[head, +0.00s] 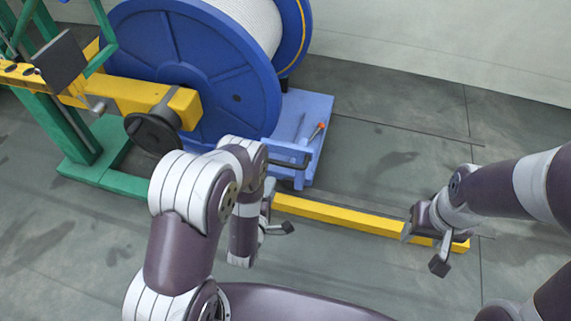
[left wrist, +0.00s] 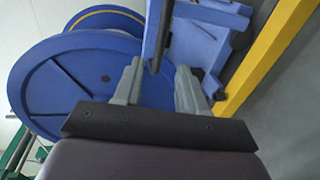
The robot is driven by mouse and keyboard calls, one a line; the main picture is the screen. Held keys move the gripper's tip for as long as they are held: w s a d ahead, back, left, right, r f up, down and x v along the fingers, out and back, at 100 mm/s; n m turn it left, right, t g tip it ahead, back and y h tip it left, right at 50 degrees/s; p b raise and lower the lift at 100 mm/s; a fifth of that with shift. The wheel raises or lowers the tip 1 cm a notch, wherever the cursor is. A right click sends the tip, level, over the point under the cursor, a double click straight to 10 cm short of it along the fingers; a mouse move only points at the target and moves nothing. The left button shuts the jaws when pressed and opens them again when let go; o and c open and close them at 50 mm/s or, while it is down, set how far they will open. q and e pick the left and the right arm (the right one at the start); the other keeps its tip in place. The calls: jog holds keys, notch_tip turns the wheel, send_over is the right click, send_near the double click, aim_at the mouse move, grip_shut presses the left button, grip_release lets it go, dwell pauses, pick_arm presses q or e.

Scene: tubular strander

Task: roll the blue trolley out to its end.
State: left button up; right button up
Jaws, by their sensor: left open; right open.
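The blue trolley (head: 313,108) carries a large blue reel (head: 200,75) wound with white strand. A dark handle bar (head: 290,164) sticks out from its front end. My left gripper (head: 279,211) is open just in front of that end. In the left wrist view, the handle bar (left wrist: 157,40) reaches down between the tips of my open left fingers (left wrist: 158,82), with the trolley (left wrist: 205,42) behind. I cannot tell whether the fingers touch the bar. My right gripper (head: 425,247) is open and empty over the far right end of the yellow rail (head: 345,217).
The yellow rail runs along the floor from the trolley to the right and also shows in the left wrist view (left wrist: 268,55). A green frame (head: 85,150) with a yellow beam (head: 135,96) stands at left. Small tools (head: 318,130) lie on the trolley. The grey floor (head: 400,150) right of the trolley is clear.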

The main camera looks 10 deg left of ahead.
aim_at(280, 165)
pick_arm(q)
jog(key=b+x, duration=0.5)
jog(key=x, duration=0.7)
jog(key=shift+w+f+b, duration=0.1)
jog(key=shift+b, duration=0.2)
grip_shut()
